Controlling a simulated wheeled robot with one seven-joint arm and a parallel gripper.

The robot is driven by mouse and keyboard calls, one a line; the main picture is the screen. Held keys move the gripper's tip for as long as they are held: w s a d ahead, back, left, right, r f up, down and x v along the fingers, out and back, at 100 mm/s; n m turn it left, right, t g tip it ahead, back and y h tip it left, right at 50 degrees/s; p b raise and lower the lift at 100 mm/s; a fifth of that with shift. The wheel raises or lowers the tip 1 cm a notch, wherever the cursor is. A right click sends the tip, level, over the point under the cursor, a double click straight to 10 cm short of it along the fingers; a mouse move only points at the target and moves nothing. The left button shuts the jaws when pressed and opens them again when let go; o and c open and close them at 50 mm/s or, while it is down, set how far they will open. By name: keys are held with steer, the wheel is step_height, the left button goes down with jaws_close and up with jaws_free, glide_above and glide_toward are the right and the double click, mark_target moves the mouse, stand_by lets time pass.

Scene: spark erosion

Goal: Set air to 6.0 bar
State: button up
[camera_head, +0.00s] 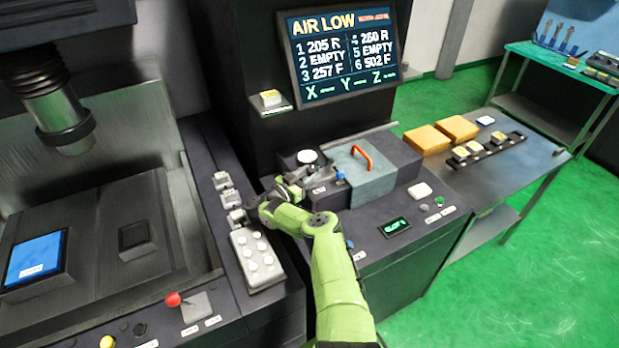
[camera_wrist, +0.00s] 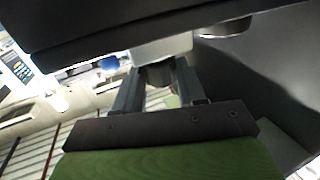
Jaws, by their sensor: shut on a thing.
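The screen (camera_head: 345,50) reads "AIR LOW" in yellow, with a smaller red line beside it that I cannot read. My gripper (camera_head: 246,214) is at the lowest of three small pale blocks (camera_head: 236,218) on the dark side panel. In the wrist view my gripper (camera_wrist: 160,82) has its two fingers on either side of a dark round knob (camera_wrist: 158,74) under a light grey block (camera_wrist: 160,48). The fingers are shut on this knob. No pressure scale is readable, and my arm partly hides the area around the knob.
A white button box (camera_head: 257,259) lies just below my gripper. A grey block with an orange handle (camera_head: 361,158) stands to the right. A side table (camera_head: 535,143) holds yellow blocks. Green floor is open at right.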

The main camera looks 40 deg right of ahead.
steer(key=shift+w+f+m+g+b, duration=0.15)
steer(key=shift+m+g+b, duration=0.35)
steer(key=shift+g+b, duration=0.45)
steer(key=shift+w+f+m+g+b, duration=0.1)
steer(key=shift+m+g+b, duration=0.5)
steer(key=shift+b, duration=0.85)
steer(key=shift+r+g+b, duration=0.3)
steer(key=shift+g, duration=0.15)
steer(key=o, duration=1.1)
step_height(320, 180, up, 10)
steer(key=shift+p, duration=0.7)
steer(key=shift+c, duration=0.2)
